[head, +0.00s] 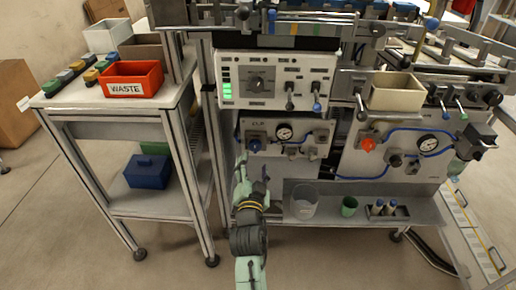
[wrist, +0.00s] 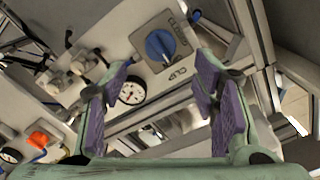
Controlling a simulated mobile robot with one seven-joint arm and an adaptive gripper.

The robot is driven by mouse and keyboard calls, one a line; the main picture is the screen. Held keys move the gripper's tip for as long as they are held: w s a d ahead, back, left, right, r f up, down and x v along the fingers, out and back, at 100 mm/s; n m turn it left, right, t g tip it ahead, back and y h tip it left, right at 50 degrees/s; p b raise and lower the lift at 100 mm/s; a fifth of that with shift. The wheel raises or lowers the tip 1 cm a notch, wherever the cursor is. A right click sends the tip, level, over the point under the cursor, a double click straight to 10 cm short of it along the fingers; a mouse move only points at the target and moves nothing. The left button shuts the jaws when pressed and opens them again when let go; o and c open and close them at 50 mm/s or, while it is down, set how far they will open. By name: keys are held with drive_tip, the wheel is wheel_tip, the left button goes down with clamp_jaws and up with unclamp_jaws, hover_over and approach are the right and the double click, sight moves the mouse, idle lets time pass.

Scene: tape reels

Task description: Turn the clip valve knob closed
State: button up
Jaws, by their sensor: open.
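The clip valve knob (wrist: 160,45) is a round blue knob on a grey square plate, with a "CLIP" label beside it and "CLOSED" lettering near it. In the head view the knob (head: 254,144) sits at the left of the small white panel under the control box. My gripper (head: 253,168) is just below and in front of it. In the wrist view my gripper (wrist: 158,75) has its purple-padded fingers spread apart with nothing between them. The knob appears beyond the fingertips, and they seem not to touch it. I cannot tell its exact setting.
A pressure gauge (head: 285,133) is right of the knob. An orange knob (head: 368,144) and blue hoses are on the right panel. A clear beaker (head: 304,202) and green cup (head: 349,206) stand on the lower shelf. A cart with a red waste bin (head: 132,79) is at left.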

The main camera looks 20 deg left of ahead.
sight(255, 149)
drive_tip(key=p+x, duration=0.1)
drive_tip(key=x, duration=0.6)
drive_tip(key=shift+w, duration=0.15)
drive_tip(key=shift+c, duration=0.4)
drive_tip(key=c, duration=1.1)
